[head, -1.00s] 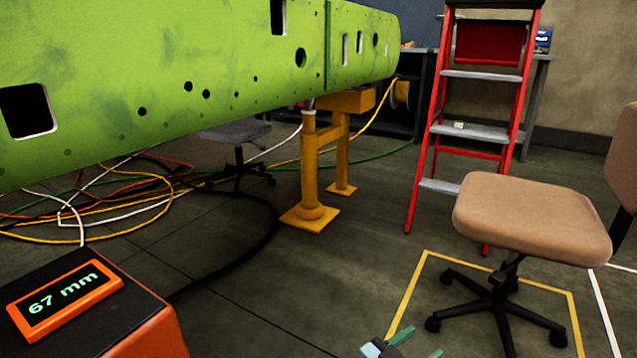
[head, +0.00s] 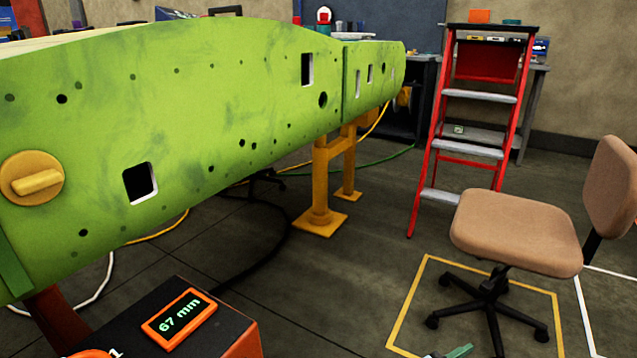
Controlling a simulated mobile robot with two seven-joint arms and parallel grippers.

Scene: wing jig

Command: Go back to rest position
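The tip of my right gripper (head: 452,352) shows at the bottom edge of the head view, over the floor near the yellow floor marking. Only a green finger part is in the picture; the rest is cut off, so its opening cannot be judged. Nothing is seen held in the visible part. My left gripper is out of view.
A long green wing panel (head: 225,90) on yellow stands (head: 320,185) fills the left and middle. A box with a "67 mm" display (head: 180,318) is at lower left. A tan chair (head: 515,230) and a red stepladder (head: 475,135) stand right.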

